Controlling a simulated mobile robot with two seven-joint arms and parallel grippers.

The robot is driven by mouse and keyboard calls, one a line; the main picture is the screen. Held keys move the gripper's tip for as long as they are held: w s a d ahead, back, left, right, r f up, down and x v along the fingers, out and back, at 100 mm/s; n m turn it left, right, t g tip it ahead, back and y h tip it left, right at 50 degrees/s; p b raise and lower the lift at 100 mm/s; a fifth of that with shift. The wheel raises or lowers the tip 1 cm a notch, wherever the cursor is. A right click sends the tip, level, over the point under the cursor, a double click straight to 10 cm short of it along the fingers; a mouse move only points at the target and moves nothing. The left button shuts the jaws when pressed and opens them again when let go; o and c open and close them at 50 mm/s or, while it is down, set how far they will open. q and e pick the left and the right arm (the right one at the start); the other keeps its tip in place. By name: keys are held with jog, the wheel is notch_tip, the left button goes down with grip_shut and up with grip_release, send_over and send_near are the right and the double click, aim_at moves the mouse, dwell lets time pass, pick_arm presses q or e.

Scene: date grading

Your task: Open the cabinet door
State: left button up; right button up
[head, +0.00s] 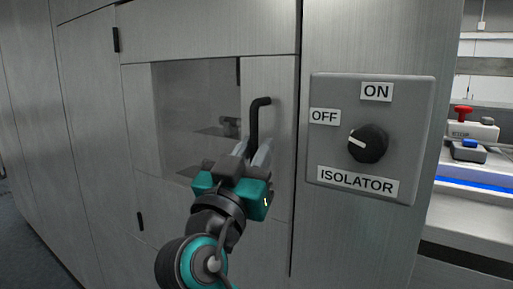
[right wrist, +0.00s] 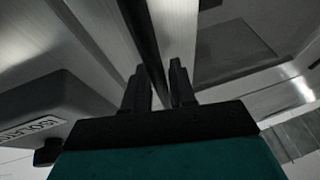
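The grey metal cabinet door (head: 275,200) is closed and flush with its frame, with a dark window (head: 185,105) in it. A black bar handle (head: 256,115) stands upright near the door's right edge. My right gripper (head: 253,155) is at the lower part of the handle, with a finger on each side. In the right wrist view the dark handle (right wrist: 143,35) runs between the two fingertips (right wrist: 160,75), which sit close about it. The gripper hides the handle's lower end. My left gripper is not in view.
A grey isolator box (head: 330,140) with a black knob (head: 368,143) sticks out right of the door; the knob's white mark points towards OFF. Black hinges (head: 116,40) are at the door's left. A bench with devices (head: 472,150) stands at the far right.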

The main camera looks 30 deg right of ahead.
jog(key=shift+c, duration=0.2)
grip_shut()
dwell(0.5)
